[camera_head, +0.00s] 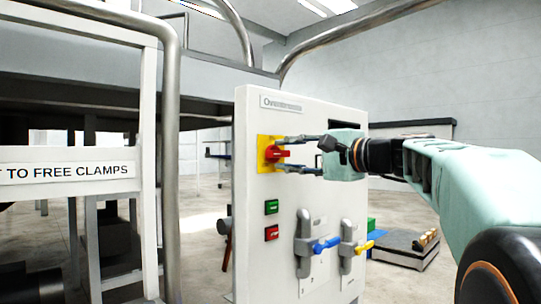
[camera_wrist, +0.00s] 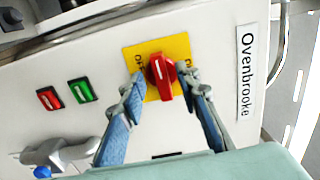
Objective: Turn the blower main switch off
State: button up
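The main switch is a red rotary knob (camera_head: 278,154) on a yellow plate (camera_head: 264,165), on the front of a white control panel (camera_head: 272,115). The knob (camera_wrist: 161,76) lies roughly horizontal in the head view and near vertical in the wrist view. My gripper (camera_head: 290,155) is open, one finger above the knob and one below in the head view. In the wrist view my gripper (camera_wrist: 163,84) has fingertips at both sides of the knob, with narrow gaps showing. It holds nothing.
Below the switch are a green button (camera_head: 271,207) and a red button (camera_head: 271,233). Lower still are two grey levers, one with a blue handle (camera_head: 326,244) and one with a yellow handle (camera_head: 364,247). A metal rail (camera_head: 171,160) stands left of the panel.

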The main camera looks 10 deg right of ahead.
jog(key=v, duration=1.1)
dwell(0.3)
